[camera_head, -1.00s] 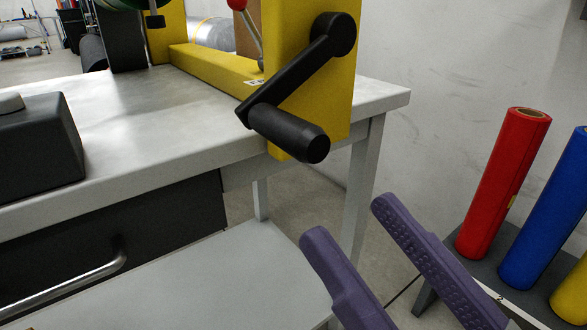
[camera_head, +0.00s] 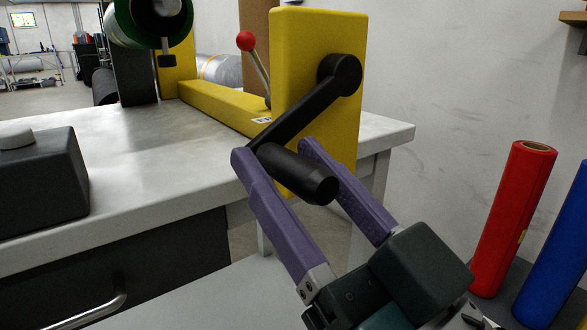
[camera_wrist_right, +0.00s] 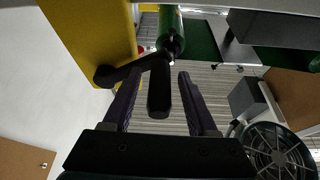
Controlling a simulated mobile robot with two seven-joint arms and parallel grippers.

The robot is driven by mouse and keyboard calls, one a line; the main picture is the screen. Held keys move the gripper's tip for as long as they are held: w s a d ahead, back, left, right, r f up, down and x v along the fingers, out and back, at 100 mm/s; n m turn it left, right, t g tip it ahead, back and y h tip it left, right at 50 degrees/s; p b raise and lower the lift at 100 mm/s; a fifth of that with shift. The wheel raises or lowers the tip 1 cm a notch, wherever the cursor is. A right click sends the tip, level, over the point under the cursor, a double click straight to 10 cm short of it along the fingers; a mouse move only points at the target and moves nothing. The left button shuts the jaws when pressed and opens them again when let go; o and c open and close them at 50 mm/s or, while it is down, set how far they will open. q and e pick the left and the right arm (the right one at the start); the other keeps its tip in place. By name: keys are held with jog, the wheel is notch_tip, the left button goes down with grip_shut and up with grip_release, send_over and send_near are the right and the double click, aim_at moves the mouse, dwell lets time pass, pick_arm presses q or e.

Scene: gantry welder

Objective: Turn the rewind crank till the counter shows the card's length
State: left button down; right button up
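The black rewind crank (camera_head: 310,100) is mounted on a yellow upright (camera_head: 315,50) at the table's end. Its arm slants down-left from the hub to a thick black handle (camera_head: 300,175). My right gripper (camera_head: 270,150) is open, its purple fingers on either side of the handle. In the right wrist view, the handle (camera_wrist_right: 159,90) lies between the fingers with gaps on both sides. A green roll (camera_head: 150,20) shows at the top left of the head view. I see no readable counter or card. My left gripper is out of view.
A grey table (camera_head: 130,120) carries the yellow frame and a dark box with a round knob (camera_head: 40,180). A red-knobbed lever (camera_head: 257,65) stands behind the upright. Red (camera_head: 512,215) and blue (camera_head: 560,250) rolls stand at right, near the wall.

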grip_shut()
dwell(1.2)
